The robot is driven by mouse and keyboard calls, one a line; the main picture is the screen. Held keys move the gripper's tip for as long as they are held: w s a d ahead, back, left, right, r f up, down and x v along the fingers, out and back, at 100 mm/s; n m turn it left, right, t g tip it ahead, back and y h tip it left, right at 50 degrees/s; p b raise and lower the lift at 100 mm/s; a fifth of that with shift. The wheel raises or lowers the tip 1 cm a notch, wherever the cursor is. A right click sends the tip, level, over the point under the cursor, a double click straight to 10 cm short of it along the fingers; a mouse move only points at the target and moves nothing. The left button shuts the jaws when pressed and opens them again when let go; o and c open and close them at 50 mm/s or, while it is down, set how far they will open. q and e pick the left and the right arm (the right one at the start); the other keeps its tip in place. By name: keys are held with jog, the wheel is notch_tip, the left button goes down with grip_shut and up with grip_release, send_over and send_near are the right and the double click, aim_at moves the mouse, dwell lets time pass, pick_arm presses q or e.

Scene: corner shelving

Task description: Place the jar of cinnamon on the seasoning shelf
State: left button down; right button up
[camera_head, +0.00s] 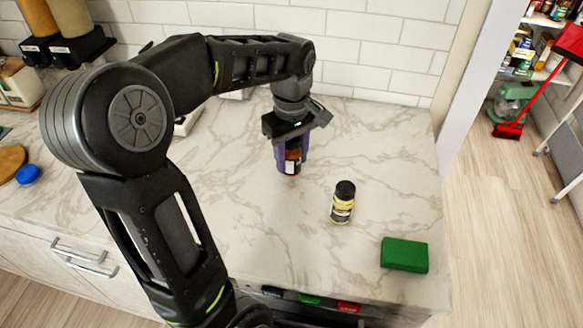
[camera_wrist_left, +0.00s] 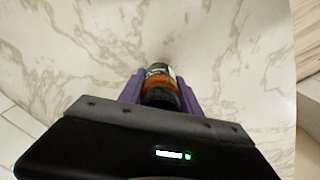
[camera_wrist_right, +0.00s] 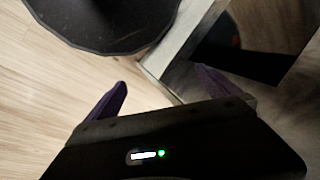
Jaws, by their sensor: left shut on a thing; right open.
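My left gripper (camera_head: 292,160) reaches down over the marble counter, its purple fingers shut around a small jar (camera_head: 292,163) with reddish-brown contents. This jar looks like the cinnamon, but its label is too small to read. In the left wrist view the same jar (camera_wrist_left: 160,92), with a dark lid, sits between the fingers (camera_wrist_left: 160,84). It is upright; I cannot tell whether its base touches the counter. My right gripper (camera_wrist_right: 162,82) is open and empty, seen only in the right wrist view. I cannot identify the seasoning shelf in any view.
A second jar (camera_head: 343,203) with a black cap and yellowish label stands on the counter, right of the held jar. A green block (camera_head: 404,255) lies near the counter's right front corner. Pantry shelves (camera_head: 543,22) and a red broom (camera_head: 543,80) are beyond the doorway at right.

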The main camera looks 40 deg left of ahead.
aim_at(291, 168)
pick_arm(q)
notch_tip(291, 168, down, 4)
jog(key=shift+r+b, duration=0.2)
jog(key=shift+b, duration=0.95)
jog(key=shift+r, duration=0.15)
jog(key=c, duration=0.8)
grip_release()
jog(key=shift+c, duration=0.2)
